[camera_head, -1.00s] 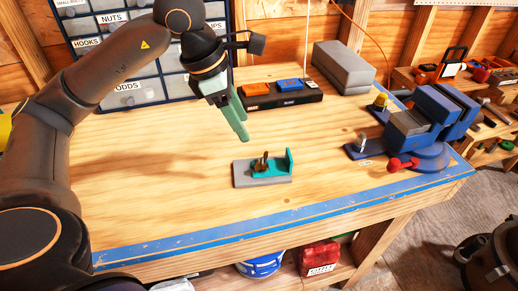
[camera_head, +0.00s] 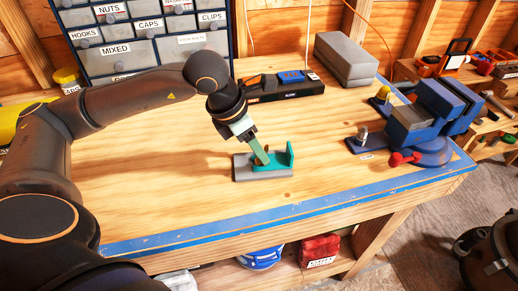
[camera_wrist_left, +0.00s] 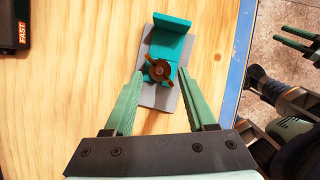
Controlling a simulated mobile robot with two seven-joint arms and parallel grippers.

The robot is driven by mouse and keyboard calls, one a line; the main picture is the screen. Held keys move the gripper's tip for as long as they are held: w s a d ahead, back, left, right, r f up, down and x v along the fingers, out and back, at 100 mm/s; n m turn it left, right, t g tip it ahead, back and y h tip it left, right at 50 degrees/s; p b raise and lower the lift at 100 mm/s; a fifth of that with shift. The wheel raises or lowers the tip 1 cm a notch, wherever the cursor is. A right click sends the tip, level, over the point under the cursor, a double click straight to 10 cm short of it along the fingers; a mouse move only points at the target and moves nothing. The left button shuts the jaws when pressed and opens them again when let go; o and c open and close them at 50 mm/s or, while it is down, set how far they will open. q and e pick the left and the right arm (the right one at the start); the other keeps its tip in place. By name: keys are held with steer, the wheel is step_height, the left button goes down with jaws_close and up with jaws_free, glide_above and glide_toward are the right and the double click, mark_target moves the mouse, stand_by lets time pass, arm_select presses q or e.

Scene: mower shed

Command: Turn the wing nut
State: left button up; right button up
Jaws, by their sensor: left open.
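The wing nut (camera_wrist_left: 160,70) is bronze-brown with two wings. It sits on a teal bracket (camera_wrist_left: 170,42) fixed to a grey base plate (camera_wrist_left: 146,96) on the workbench. In the head view the bracket (camera_head: 290,156) and the plate (camera_head: 262,177) lie near the bench's front edge; the nut is mostly hidden by my fingers. My left gripper (camera_head: 260,158) reaches down at a tilt over the nut. In the left wrist view its green fingers (camera_wrist_left: 163,84) are apart, with the nut centred between and just beyond their tips, held by neither. Green finger-like parts at the right edge may be my right gripper (camera_wrist_left: 297,37).
A blue vise (camera_head: 425,125) with a red handle end stands to the right. The bench around the plate is clear. Blue tape marks the front edge.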

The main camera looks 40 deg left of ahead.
arm_select(q)
steer(key=shift+x, duration=1)
steer(key=shift+r, duration=0.1)
jaws_close()
